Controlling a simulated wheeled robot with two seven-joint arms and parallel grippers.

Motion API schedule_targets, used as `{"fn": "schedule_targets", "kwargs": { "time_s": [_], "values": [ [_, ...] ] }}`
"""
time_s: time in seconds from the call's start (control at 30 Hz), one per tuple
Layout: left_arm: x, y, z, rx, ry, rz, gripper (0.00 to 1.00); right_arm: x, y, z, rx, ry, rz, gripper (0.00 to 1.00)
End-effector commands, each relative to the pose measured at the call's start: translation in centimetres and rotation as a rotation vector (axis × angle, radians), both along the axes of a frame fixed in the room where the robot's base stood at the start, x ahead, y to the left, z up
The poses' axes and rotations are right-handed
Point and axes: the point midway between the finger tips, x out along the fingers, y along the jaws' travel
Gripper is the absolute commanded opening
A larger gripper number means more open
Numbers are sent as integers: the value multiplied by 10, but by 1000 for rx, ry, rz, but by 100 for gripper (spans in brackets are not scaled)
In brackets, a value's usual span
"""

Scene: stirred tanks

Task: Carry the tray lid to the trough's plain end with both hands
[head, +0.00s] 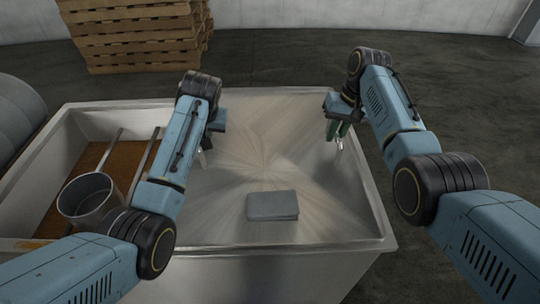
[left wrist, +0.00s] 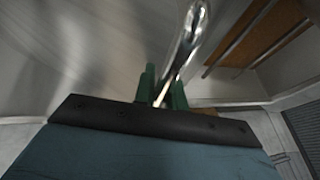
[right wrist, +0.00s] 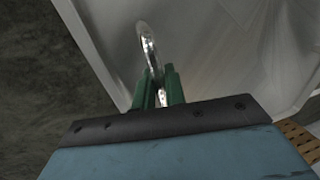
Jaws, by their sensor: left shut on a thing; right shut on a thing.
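The tray lid (head: 240,150) is a wide brushed-metal sheet lying level over the right and middle part of the pale trough (head: 75,108). I cannot tell whether it rests on the rim or hangs just above it. My left gripper (head: 205,150) is shut on the lid's left chrome handle, which shows in the left wrist view (left wrist: 187,40) between green fingers. My right gripper (head: 340,140) is shut on the right chrome handle, seen also in the right wrist view (right wrist: 150,50). A flat grey block (head: 272,206) lies on the lid near its front edge.
The trough's left part is open, with a brown floor (head: 95,165), metal rails and a grey metal pot (head: 88,198). A yellow mark (head: 32,245) is on the near left rim. Wooden pallets (head: 140,35) stand behind, and a grey drum (head: 18,110) stands at left. The floor at right is clear.

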Motion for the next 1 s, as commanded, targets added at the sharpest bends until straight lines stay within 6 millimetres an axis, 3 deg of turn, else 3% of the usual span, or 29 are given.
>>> {"fn": "schedule_targets", "kwargs": {
  "time_s": [0.2, 0.23, 0.4, 0.77, 1.0],
  "values": [
    [1, 0, -10, 1, -4, 1, 0, 1, 0, -10, 0, -4, 0, 0],
    [0, 0, -12, 0, 1, 0, 14, 0, 0, -11, 0, 0, 0, 14],
    [0, 0, -9, 0, 0, 0, 34, 0, 0, -9, 0, -1, 0, 34],
    [-1, -1, -4, -1, -2, -1, 34, 0, 0, -10, 0, 0, 0, 34],
    [-16, -11, 35, -1, -6, -2, 34, 0, 0, -10, 0, 0, 0, 34]
  ]
}}
